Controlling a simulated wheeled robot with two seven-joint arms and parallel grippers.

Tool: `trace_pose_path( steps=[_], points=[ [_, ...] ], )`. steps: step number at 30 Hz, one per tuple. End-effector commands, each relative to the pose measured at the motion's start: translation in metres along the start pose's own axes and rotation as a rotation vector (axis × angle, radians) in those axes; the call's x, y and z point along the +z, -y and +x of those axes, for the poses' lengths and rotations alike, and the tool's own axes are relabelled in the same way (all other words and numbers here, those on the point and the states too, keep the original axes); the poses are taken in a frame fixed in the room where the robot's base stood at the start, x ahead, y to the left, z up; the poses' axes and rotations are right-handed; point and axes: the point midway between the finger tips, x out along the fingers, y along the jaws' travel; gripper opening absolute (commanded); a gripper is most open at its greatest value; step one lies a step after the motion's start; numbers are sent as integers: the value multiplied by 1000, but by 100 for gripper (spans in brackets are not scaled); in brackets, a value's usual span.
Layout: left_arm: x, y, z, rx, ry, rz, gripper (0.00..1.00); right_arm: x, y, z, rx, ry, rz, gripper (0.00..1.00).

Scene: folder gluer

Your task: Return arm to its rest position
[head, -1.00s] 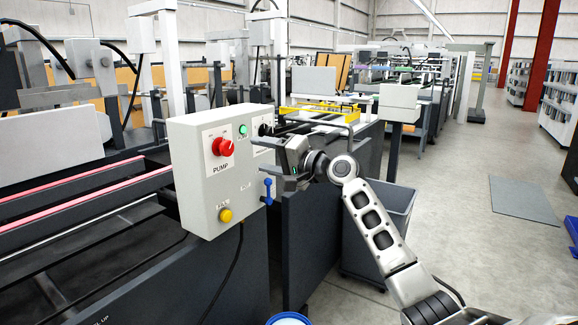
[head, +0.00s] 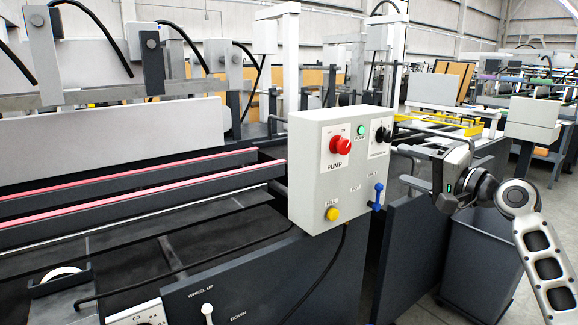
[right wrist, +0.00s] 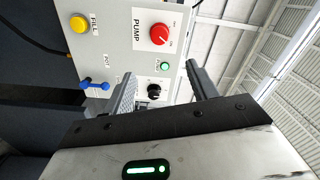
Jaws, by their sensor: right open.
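My right arm (head: 543,265) comes in from the lower right of the head view. Its gripper (head: 405,168) is beside the right side of a pale grey control box (head: 310,185), with its two fingers apart and nothing between them. In the right wrist view the open fingers (right wrist: 160,95) point toward the box face, which appears turned sideways. The box carries a red PUMP knob (head: 341,145), a green button (head: 361,130), a black selector knob (head: 382,134), a blue lever (head: 377,197) and a yellow button (head: 332,213). I cannot tell the exact gap to the box. My left gripper is out of view.
The folder gluer's red-edged rails (head: 130,178) run left of the box. A panel with a WHEEL UP/DOWN switch (head: 208,312) is below. A dark bin (head: 480,265) stands behind my right arm. A yellow frame (head: 440,122) lies beyond the gripper.

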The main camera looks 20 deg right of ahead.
Motion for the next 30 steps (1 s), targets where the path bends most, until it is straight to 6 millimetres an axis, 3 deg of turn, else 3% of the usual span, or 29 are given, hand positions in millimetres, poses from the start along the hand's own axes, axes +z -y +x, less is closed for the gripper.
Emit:
trace_pose_path(
  steps=[5, 8, 11, 15, 21, 25, 30],
  points=[
    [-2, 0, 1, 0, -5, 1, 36, 14, -20, 5, 38, 7, -27, 58],
    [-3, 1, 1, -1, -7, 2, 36, 39, -56, 10, 106, 20, -85, 58],
    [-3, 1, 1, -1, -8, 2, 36, 77, -102, 12, 193, 46, -176, 58],
    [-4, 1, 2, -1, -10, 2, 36, 137, -165, 3, 305, 100, -328, 58],
    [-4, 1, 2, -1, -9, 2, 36, 233, -235, -31, 419, 212, -562, 58],
    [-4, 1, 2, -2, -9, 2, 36, 300, -265, -64, 460, 301, -722, 58],
    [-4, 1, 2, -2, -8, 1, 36, 381, -281, -113, 471, 413, -926, 58]
  ],
)
